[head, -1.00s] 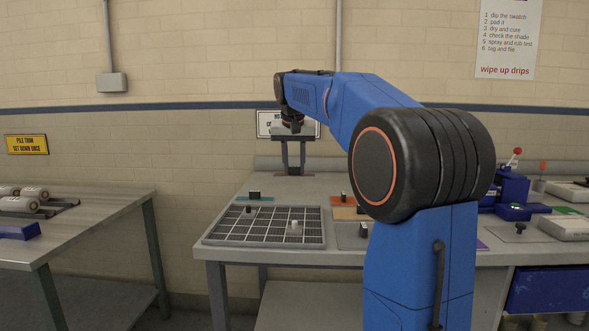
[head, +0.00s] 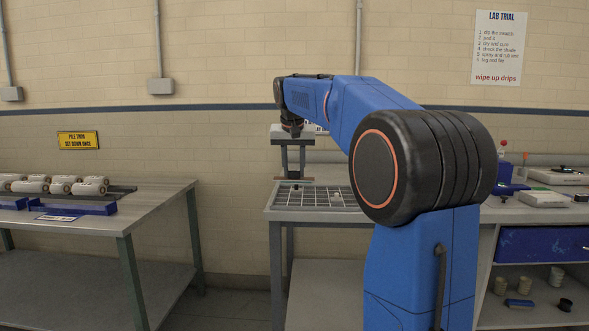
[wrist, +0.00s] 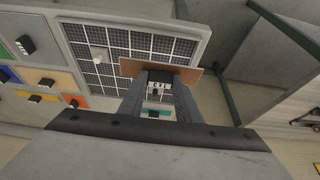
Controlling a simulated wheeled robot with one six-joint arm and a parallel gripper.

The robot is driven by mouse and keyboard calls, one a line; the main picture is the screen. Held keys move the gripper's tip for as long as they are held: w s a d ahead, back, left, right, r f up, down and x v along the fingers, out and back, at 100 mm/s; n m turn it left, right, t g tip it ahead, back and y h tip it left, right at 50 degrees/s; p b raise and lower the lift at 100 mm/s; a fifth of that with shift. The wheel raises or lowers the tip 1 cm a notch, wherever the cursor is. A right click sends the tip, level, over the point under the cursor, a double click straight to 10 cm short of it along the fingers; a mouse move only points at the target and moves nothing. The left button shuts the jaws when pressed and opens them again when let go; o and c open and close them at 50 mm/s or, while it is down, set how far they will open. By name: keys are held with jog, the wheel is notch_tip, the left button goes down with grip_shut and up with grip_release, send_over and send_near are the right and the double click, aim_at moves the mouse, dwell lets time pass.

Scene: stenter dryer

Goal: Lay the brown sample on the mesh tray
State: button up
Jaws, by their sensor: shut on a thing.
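My gripper (head: 294,172) is shut on the block of the brown sample (wrist: 190,74) and holds it level. In the wrist view the fingertips (wrist: 160,92) close around a block marked with small lettering, with the brown plate beyond them. The mesh tray (head: 308,206) is on the bench, partly behind my arm in the head view. In the wrist view the mesh tray (wrist: 128,12) lies below the sample, which overlaps its near right corner. The height of the sample above the mesh is unclear.
Green (wrist: 8,47), yellow (wrist: 58,80) and orange (wrist: 82,103) swatches with dark knobs lie left of the tray. A second table (head: 110,224) with white rollers (head: 62,186) stands at the left, across a floor gap.

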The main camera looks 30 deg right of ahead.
jog(key=shift+f, duration=0.15)
jog(key=shift+f, duration=3.55)
jog(key=shift+f, duration=0.75)
jog(key=o, duration=1.1)
jog(key=v, duration=1.7)
jog(key=shift+r, duration=0.25)
